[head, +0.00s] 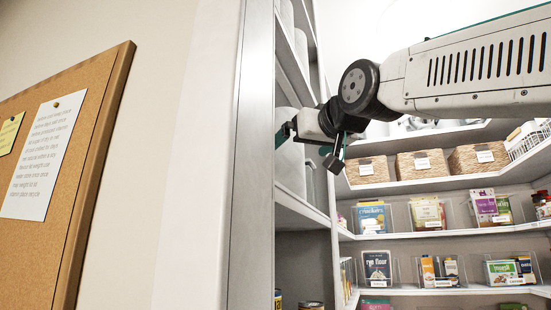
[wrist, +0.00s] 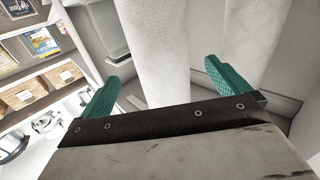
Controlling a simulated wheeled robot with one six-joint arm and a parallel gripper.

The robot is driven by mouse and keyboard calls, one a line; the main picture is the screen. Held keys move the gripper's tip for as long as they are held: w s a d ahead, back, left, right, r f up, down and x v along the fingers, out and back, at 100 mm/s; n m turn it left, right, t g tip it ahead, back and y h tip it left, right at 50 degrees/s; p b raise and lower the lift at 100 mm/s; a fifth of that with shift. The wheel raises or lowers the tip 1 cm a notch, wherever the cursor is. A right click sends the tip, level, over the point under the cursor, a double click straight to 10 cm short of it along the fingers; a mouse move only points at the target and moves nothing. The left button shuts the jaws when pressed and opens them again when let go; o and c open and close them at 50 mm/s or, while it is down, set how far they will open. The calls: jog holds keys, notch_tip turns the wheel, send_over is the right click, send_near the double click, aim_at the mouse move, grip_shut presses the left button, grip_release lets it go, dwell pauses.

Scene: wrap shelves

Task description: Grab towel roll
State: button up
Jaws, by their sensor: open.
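White towel rolls stand upright on a left-hand shelf. In the wrist view one towel roll (wrist: 158,45) rises just beyond and between the green fingertips of my gripper (wrist: 161,72). The fingers are spread wide, with nothing visibly clamped between them. A second white roll (wrist: 240,40) stands close on the right, behind the right fingertip. In the head view my gripper (head: 308,149) is at the left shelf opening, in front of a pale roll (head: 290,170) partly hidden by the gripper and the shelf's side panel. Whether either finger touches a roll cannot be told.
A tall side panel (head: 247,160) stands directly left of my gripper. The shelf board (head: 300,207) runs below it. More white rolls (head: 301,48) sit on the shelf above. Wicker baskets (head: 421,164) and packaged food fill the back shelves. A corkboard (head: 75,165) hangs at far left.

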aim_at(286, 157)
jog(key=x, duration=0.8)
jog(key=shift+w+a+r, duration=0.1)
jog(key=shift+w+r, duration=0.1)
jog(key=shift+w, duration=0.05)
jog(key=c, duration=1.1)
